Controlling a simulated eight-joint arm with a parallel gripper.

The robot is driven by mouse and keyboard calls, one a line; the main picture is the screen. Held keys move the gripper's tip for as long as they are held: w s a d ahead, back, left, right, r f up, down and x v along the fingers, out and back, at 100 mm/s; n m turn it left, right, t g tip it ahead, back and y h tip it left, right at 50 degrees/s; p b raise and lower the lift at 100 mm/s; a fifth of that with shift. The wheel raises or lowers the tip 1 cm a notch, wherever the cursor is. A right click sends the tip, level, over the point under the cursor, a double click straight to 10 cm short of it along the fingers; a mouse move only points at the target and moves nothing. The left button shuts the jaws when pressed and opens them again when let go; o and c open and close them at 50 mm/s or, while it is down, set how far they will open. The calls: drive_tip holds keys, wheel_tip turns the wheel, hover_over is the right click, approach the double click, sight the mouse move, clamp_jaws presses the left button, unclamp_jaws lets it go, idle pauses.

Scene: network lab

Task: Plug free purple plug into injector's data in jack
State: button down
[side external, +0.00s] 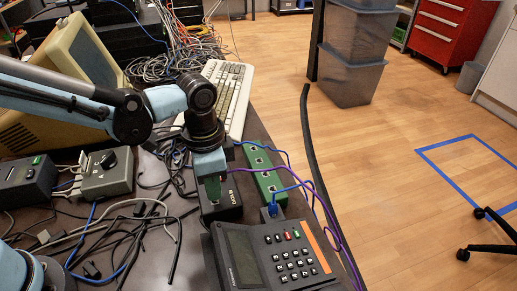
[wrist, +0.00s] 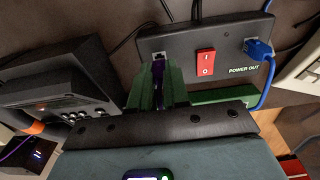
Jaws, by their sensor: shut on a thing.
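The injector (wrist: 215,45) is a dark box with a red switch and a "POWER OUT" label; in the side view its black end (side external: 230,205) shows beside my gripper (side external: 213,190). A blue plug (wrist: 258,48) sits in its power out jack. Its other jack (wrist: 158,56) is at the left of the same face. In the wrist view the green fingers of my gripper (wrist: 157,85) are shut on the purple plug (wrist: 158,74), which is lined up with this left jack and very close to it. I cannot tell whether its tip is inside. The side view hides the plug.
A desk terminal with keypad (side external: 270,255) stands close in front of the injector. A green jack strip (side external: 262,172) lies to its right with a blue plug (side external: 272,209) near its front end. A purple cable (side external: 335,232) runs along the table edge. Loose cables (side external: 120,225) clutter the left.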

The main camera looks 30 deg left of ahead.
drive_tip(key=shift+f, duration=0.75)
idle(1.2)
drive_tip(key=c, duration=1)
unclamp_jaws()
drive_tip(key=shift+c, duration=0.2)
drive_tip(key=shift+r, duration=0.1)
wheel_tip(320, 180, up, 12)
drive_tip(key=s+a+f+n+t, duration=0.1)
drive_tip(key=s+a+n+t, duration=0.1)
drive_tip(key=a, duration=0.6)
drive_tip(key=s+a+f+n+t, duration=0.2)
drive_tip(key=a+n+t, duration=0.3)
drive_tip(key=a+n, duration=0.2)
drive_tip(key=shift+a, duration=1.1)
